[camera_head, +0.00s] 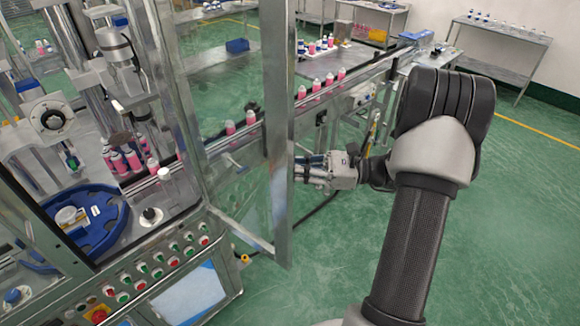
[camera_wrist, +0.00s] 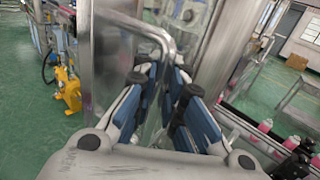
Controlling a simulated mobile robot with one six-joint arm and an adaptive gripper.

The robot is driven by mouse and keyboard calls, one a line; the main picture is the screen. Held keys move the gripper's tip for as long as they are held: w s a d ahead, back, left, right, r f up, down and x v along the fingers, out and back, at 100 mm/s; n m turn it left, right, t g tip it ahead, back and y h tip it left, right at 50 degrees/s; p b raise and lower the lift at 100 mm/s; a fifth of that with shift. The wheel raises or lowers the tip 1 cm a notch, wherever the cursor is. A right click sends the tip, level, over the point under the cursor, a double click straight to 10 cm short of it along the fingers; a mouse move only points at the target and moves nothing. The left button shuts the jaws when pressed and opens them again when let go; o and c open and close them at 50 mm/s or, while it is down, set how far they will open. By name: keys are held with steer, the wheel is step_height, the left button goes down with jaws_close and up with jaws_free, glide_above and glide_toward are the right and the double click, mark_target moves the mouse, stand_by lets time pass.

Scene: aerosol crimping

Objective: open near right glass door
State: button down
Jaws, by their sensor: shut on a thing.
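The near right glass door (camera_head: 278,130) is a metal-framed clear panel that stands swung out from the machine front at an angle. Its wide metal edge post also shows in the wrist view (camera_wrist: 112,60). A bent metal bar handle (camera_wrist: 150,32) runs down between the fingers of my gripper (camera_wrist: 165,90). My gripper is shut on this handle, and its blue-padded fingers sit on either side of it. In the head view my gripper (camera_head: 302,170) is at the door's outer edge, on its right side. The exact finger contact is partly hidden.
The machine interior holds a blue rotary plate (camera_head: 88,228) and pink bottles (camera_head: 130,160). A button panel (camera_head: 150,270) lies below. A conveyor (camera_head: 335,88) carrying pink bottles runs behind the door. Green floor (camera_head: 330,265) is clear below my gripper.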

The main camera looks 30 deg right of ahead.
steer(key=shift+f, duration=0.1)
steer(key=c, duration=2.1)
jaws_free()
steer(key=shift+s, duration=0.1)
steer(key=shift+c, duration=0.2)
steer(key=shift+o, duration=1.3)
steer(key=shift+s+d, duration=0.1)
steer(key=shift+d, duration=0.1)
steer(key=shift+o, duration=1.1)
steer(key=shift+a, duration=0.1)
steer(key=v, duration=1.2)
